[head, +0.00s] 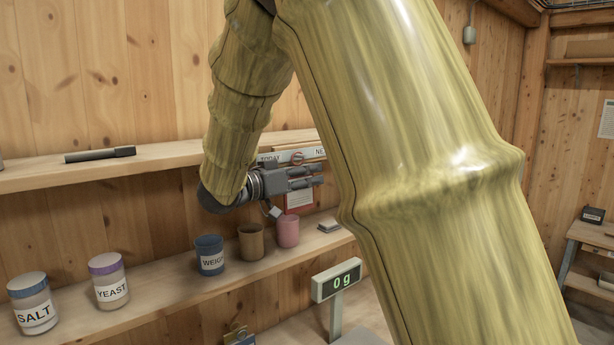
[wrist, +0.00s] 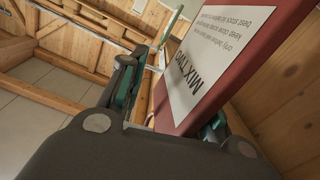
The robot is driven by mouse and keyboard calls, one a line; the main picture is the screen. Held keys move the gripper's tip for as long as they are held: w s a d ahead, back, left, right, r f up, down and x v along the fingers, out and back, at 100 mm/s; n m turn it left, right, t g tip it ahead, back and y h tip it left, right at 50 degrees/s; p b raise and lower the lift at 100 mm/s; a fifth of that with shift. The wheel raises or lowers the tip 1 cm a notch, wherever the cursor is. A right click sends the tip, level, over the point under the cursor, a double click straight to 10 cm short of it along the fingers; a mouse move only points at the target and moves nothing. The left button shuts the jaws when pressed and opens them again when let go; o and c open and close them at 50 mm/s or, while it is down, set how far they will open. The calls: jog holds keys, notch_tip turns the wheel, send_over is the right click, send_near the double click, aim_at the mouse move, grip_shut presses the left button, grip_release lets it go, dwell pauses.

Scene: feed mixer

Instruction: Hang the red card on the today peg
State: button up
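The red card (head: 299,200) with a white label shows in the head view just below my gripper's fingers, under the peg board. In the wrist view the card (wrist: 178,118) stands close up, its "MIX TWO" label upside down. My gripper (head: 306,175) is at the board, its fingers apart. In the wrist view the card is between the fingers, nearer the right one, with a gap to the left one. The "TODAY" sign (head: 269,159) is partly hidden by my gripper. The today peg is not clear.
The lower shelf holds a blue cup (head: 209,254), a brown cup (head: 251,242), a pink cup (head: 287,231), and salt (head: 33,303) and yeast (head: 109,281) jars. A scale display (head: 336,280) reads 0 g. A dark bar (head: 100,155) lies on the upper shelf.

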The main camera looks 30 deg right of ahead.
jog(key=a, duration=0.8)
jog(key=shift+s, duration=0.3)
jog(key=shift+f, duration=0.1)
